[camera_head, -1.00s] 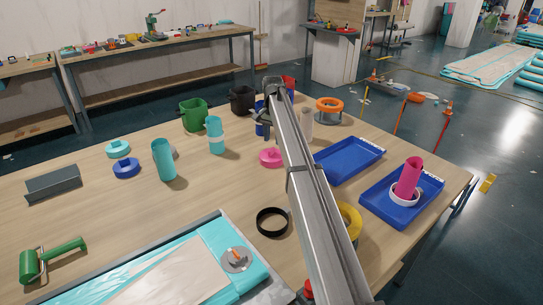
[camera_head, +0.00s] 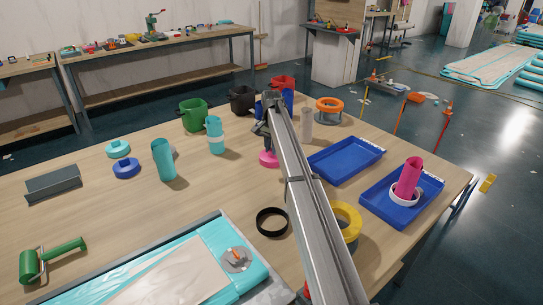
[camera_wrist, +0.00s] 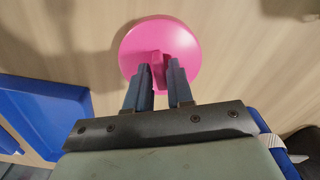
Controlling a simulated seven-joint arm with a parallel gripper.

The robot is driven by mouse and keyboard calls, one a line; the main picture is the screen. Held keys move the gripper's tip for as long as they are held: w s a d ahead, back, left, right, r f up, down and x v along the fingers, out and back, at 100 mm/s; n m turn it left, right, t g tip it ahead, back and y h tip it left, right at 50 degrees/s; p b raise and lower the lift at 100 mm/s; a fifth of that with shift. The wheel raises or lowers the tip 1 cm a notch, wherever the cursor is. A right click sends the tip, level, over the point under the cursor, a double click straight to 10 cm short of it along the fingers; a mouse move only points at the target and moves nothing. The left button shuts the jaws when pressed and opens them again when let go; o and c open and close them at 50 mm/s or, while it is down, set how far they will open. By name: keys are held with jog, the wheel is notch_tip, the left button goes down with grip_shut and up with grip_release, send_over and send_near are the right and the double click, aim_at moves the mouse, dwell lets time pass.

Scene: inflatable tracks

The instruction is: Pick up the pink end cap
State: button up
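The pink end cap (camera_wrist: 185,50) is a round disc with a raised tab (camera_wrist: 157,68) at its middle. It lies on the wooden table and also shows in the head view (camera_head: 268,160), partly hidden by my arm. My gripper (camera_wrist: 160,72) is right at the cap, pointing down onto it. Its two dark fingers stand apart, one on each side of the tab. I cannot make out firm contact with it. In the head view my gripper (camera_head: 264,146) is just above the cap.
A blue tray (camera_head: 345,160) lies right of the cap; another blue tray (camera_head: 425,205) holds a pink tube in a white ring. A black ring (camera_head: 271,222) lies nearer. Turquoise tubes (camera_head: 164,160) stand left, bins (camera_head: 194,115) behind. The table between is clear.

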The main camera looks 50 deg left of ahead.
grip_shut()
